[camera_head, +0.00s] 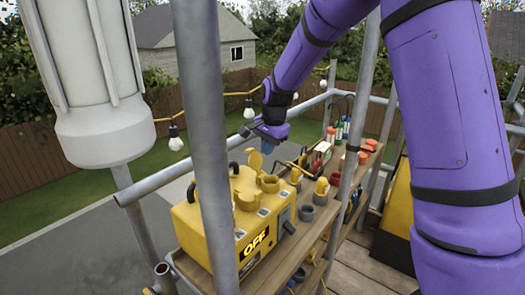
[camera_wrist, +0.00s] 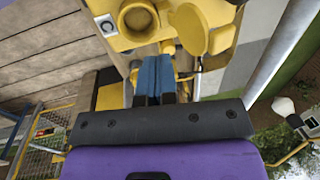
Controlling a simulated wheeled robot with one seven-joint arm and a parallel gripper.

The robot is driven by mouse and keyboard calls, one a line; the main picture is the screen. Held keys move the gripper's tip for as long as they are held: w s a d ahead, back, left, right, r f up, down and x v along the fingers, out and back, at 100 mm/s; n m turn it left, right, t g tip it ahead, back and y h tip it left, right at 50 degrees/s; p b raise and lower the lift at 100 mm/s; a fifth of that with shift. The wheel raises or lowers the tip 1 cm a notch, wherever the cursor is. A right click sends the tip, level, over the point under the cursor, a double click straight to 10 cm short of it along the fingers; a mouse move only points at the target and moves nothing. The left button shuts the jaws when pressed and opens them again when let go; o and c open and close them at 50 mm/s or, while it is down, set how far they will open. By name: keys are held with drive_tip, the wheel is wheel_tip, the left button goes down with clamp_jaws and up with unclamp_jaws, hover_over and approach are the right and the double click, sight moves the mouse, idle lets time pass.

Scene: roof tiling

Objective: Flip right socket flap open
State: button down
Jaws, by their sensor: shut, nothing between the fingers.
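The yellow power box (camera_head: 200,228) stands on the wooden shelf, with "OFF" on its front. Its right socket (camera_head: 270,183) shows as a round yellow ring on top; in the wrist view the ring (camera_wrist: 138,19) has its hole uncovered. A round yellow flap (camera_head: 254,161) stands up behind that socket; in the wrist view the flap (camera_wrist: 187,26) lies to the right of the ring. My gripper (camera_head: 269,148) is above and behind the box's right end. Its blue fingers (camera_wrist: 153,82) are shut and empty, just short of the socket and flap in the wrist view.
A grey scaffold pole (camera_head: 207,130) crosses in front of the box. Tools and small items, among them a grey cup-like piece (camera_head: 306,212), crowd the wooden shelf (camera_head: 300,268) to the right. A railing and a string of bulbs (camera_head: 176,140) run behind.

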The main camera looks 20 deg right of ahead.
wheel_tip(320, 180, up, 10)
drive_tip(key=s, duration=0.1)
drive_tip(key=s+d+r+n+t, duration=0.1)
drive_tip(key=s+d+r+n, duration=0.15)
drive_tip(key=s+r, duration=0.45)
drive_tip(key=s+d+r+n+t, duration=0.1)
drive_tip(key=s+d+r+n, duration=0.15)
drive_tip(key=s, duration=0.85)
drive_tip(key=s+d+f+n+t+h, duration=0.1)
drive_tip(key=s+n, duration=0.5)
drive_tip(key=s, duration=1.2)
drive_tip(key=shift+d+f+t, duration=0.15)
drive_tip(key=shift+f+t, duration=0.2)
drive_tip(key=shift+t, duration=0.05)
